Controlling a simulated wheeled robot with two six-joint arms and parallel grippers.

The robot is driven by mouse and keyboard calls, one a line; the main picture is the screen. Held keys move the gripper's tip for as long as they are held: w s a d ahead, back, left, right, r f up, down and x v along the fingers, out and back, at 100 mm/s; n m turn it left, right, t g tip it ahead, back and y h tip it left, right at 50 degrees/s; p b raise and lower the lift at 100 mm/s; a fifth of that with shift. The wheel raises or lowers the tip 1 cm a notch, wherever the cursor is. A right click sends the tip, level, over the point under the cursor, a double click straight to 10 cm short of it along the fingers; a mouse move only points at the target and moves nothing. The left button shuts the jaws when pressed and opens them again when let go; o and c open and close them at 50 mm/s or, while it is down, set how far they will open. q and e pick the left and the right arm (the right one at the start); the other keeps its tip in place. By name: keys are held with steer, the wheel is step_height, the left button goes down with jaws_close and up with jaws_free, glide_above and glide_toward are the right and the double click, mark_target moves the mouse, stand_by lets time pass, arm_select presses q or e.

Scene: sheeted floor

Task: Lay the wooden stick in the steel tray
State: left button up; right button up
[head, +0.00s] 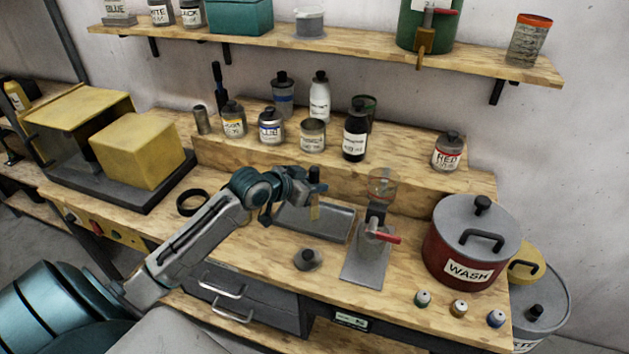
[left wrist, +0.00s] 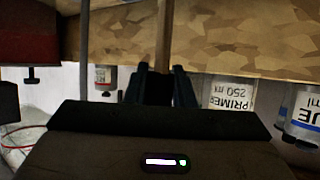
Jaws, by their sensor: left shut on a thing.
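The steel tray (head: 337,222) is a shallow grey tray on the bench, with its left part partly hidden behind my left arm. My left gripper (head: 315,193) is over the back of the tray in the head view. It is shut on the wooden stick, a thin brown strip that shows between the fingers in the left wrist view (left wrist: 163,35). In the head view a short tan piece of the stick (head: 315,212) shows below the fingers, over the tray. Whether it touches the tray I cannot tell. My right gripper is not in view.
A dispenser with a red handle (head: 383,237) stands right of the tray, and a red WASH pot (head: 470,245) farther right. Labelled bottles (head: 355,135) line the raised step behind. A small grey knobbed object (head: 308,259) sits in front.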

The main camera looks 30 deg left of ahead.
arm_select(q)
steer(key=shift+f, duration=0.1)
steer(key=o, duration=0.5)
steer(key=shift+f, duration=0.1)
steer(key=o, duration=0.4)
